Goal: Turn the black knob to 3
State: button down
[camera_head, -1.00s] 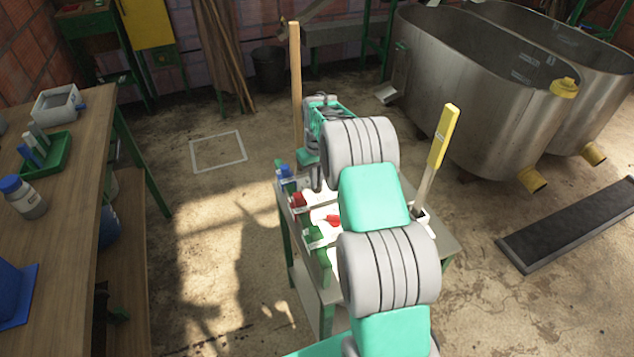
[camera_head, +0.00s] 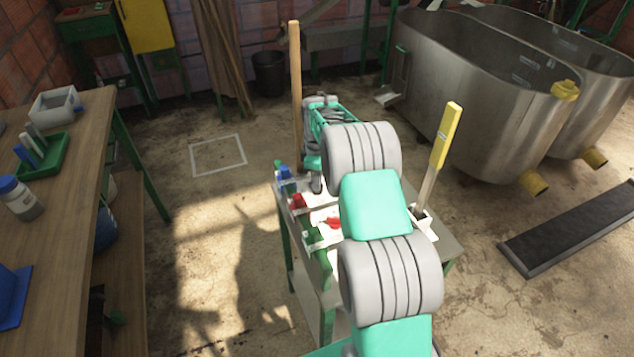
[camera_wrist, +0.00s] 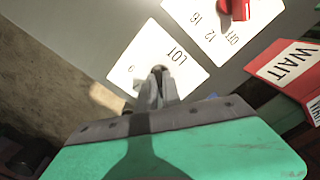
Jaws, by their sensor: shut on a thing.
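In the wrist view my gripper (camera_wrist: 156,88) points at a white plate (camera_wrist: 183,48) marked LOT, with its fingers closed together over the plate's middle. The black knob is mostly hidden by the fingers; only a small dark rounded bit shows at their tips, and I cannot read its setting or see a 3. In the head view my gripper (camera_head: 316,183) reaches down onto the far end of the stand top (camera_head: 447,246), partly hidden by my arm.
A red knob (camera_wrist: 240,9) sits on a neighbouring plate with numbers. A red WAIT block (camera_wrist: 290,70) is at the right. A yellow-handled tool (camera_head: 445,137) stands at the right.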

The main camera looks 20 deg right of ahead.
jog(key=shift+n, duration=0.6)
jog(key=c, duration=1.5)
grip_release()
notch_tip(320, 180, up, 8)
jog(key=shift+f, duration=0.1)
